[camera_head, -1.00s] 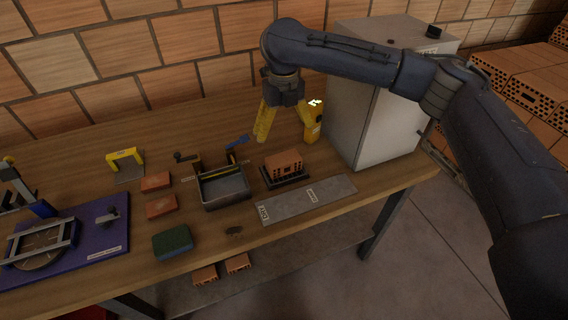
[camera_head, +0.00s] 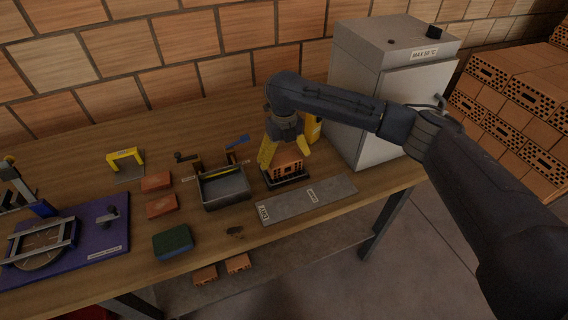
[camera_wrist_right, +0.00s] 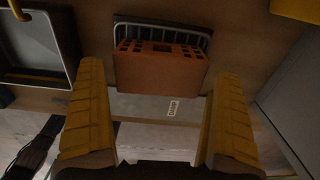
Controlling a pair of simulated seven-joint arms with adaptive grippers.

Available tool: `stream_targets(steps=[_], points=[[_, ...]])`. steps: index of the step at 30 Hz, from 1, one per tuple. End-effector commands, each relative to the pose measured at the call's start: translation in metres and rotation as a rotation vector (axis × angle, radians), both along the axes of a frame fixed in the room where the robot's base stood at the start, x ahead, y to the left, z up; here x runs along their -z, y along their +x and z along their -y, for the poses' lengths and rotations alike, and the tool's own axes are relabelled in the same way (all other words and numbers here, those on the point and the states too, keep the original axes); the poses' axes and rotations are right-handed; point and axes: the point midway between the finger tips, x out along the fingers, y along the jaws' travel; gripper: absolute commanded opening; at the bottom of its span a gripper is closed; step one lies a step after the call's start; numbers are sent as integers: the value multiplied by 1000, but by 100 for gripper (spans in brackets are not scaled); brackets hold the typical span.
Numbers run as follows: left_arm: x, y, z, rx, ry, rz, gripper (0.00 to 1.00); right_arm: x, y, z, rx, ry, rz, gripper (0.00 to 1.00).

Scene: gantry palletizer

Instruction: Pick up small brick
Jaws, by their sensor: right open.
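The small orange brick (camera_head: 287,164), with holes along one face, sits in a dark wire rack (camera_head: 287,181) on the wooden table in the head view. My right gripper (camera_head: 283,161) is open with its yellow fingers over the brick, one toward each side. In the right wrist view, the brick (camera_wrist_right: 160,70) lies in the rack (camera_wrist_right: 160,28) ahead of and between the two open fingers (camera_wrist_right: 155,115). A gap shows between each finger and the brick. My left gripper is not in view.
A metal tray (camera_head: 224,190) stands just left of the rack, and a grey labelled strip (camera_head: 325,196) lies in front. A grey oven-like cabinet (camera_head: 362,120) and a yellow object (camera_head: 313,128) stand at the right. Two flat red bricks (camera_head: 157,182) lie farther left.

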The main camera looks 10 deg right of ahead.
Motion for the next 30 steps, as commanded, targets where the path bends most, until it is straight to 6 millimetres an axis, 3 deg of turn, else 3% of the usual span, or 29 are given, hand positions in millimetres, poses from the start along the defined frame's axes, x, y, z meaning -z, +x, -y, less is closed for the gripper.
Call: stream_targets(steps=[6, 16, 30], points=[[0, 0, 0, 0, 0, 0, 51, 19, 0, 0, 0, 0, 0, 100], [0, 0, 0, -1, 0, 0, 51, 22, 0, 0, 0, 0, 1, 99], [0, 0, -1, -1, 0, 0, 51, 22, 1, 0, 0, 0, 1, 47]])
